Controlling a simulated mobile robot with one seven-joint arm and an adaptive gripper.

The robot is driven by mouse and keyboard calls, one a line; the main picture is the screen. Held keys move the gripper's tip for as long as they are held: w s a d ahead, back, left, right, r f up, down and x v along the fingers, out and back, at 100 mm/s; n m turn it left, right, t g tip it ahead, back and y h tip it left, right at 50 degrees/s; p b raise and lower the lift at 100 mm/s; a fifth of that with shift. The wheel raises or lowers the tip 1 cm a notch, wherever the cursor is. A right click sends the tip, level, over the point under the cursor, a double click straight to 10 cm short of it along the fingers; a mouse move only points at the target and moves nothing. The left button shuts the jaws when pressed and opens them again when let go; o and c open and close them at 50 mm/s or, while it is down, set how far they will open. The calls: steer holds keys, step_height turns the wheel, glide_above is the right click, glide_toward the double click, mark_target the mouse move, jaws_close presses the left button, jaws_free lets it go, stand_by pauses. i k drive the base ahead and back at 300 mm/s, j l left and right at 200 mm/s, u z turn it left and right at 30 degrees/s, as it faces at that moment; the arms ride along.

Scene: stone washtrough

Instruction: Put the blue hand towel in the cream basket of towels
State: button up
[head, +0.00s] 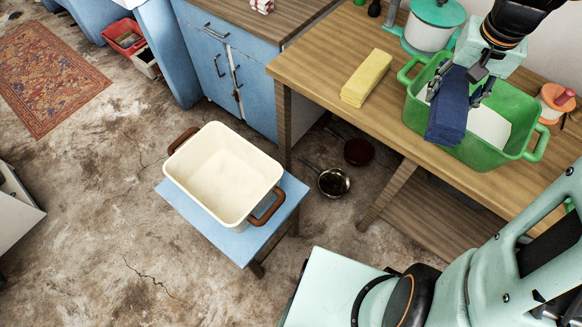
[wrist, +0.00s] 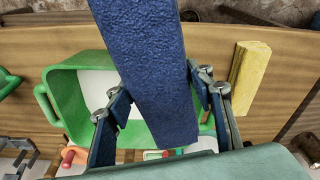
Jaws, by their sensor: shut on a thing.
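My gripper (head: 458,88) is shut on the folded blue hand towel (head: 446,118) and holds it over the green basket (head: 526,108) on the wooden table. In the wrist view the towel (wrist: 150,60) hangs between the two fingers, long and narrow, and hides part of the green basket (wrist: 62,85). The cream basket (head: 205,200) with brown handles stands on a small blue stool, lower left of the table. Its visible inside looks empty.
A folded yellow towel (head: 367,78) lies on the wooden table (head: 318,62), left of the green basket. Something white (head: 489,126) lies inside the green basket. A white pot with a teal lid (head: 432,30) stands behind. Pans (head: 333,182) lie on the floor between table and stool (head: 262,228).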

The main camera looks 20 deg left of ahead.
mark_target(230, 188)
steer(key=k+l, duration=0.15)
steer(key=k, duration=0.45)
steer(key=k+j, duration=0.3)
steer(key=k, duration=0.25)
steer(key=k+j, duration=0.1)
steer(key=j, duration=0.2)
steer(key=k+j, duration=0.15)
steer(key=j, duration=0.75)
steer(key=i+j, duration=0.15)
steer(key=j, duration=0.15)
steer(key=i+j, duration=0.1)
steer(key=j, duration=0.2)
steer(key=i+j, duration=0.4)
steer(key=i+u, duration=0.05)
